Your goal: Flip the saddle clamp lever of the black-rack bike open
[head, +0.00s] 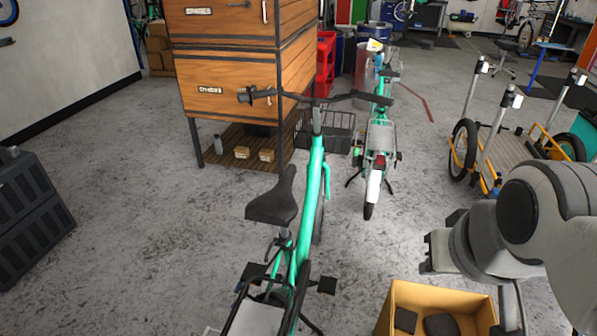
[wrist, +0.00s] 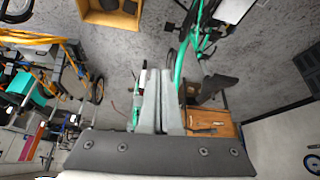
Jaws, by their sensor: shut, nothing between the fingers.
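The near teal bike (head: 313,190) stands in the middle of the head view, with a black saddle (head: 272,203) and a dark rear rack around a pale panel at the bottom edge. I take it as the black-rack bike. The saddle clamp (head: 284,234) is below the saddle; its lever is too small to make out. In the wrist view the teal frame (wrist: 181,75) and saddle (wrist: 219,87) lie just right of the fingers. My gripper (wrist: 158,72) is shut and empty, apart from the bike. In the head view my arm is at right.
A yellow box (head: 440,292) with dark items stands at the bottom, right of the bike. A second teal bike (head: 377,140) with a pale rack stands behind. A wooden drawer cabinet (head: 225,95) is at back left, a cargo trike (head: 515,150) at right.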

